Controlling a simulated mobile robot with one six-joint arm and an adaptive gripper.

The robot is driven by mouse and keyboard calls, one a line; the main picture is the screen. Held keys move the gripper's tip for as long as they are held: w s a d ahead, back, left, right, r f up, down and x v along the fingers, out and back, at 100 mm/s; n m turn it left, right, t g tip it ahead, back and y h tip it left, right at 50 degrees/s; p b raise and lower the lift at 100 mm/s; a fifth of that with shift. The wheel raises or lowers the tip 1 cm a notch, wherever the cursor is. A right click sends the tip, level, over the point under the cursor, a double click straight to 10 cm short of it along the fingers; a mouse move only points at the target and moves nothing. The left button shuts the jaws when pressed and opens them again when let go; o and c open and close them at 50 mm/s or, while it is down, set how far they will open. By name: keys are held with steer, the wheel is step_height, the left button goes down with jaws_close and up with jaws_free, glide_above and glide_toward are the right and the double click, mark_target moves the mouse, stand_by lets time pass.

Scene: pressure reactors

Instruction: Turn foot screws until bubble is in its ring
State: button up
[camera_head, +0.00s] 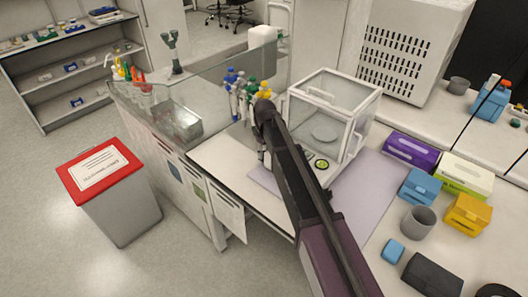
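An analytical balance with a clear glass draft shield (356,93) stands on the bench, with a round pan inside. A round bubble level (322,164) with a green-yellow face and dark rim shows low at its front. It is too small to tell where the bubble sits in its ring. I cannot make out the foot screws; my arm covers part of the balance's front left. My gripper (262,156) points down beside the balance's front left corner, seen small and partly behind my arm. I cannot tell whether its fingers are open or touching anything.
A lilac mat (362,195) lies under and right of the balance. Purple (411,150) and green-white boxes (465,176), blue and yellow boxes and a grey cup (418,221) stand right. Coloured-top bottles (238,92) stand behind my gripper.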

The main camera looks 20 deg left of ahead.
jaws_close()
steer(key=shift+m, duration=0.4)
steer(key=shift+m, duration=1.2)
steer(key=o, duration=0.9)
jaws_free()
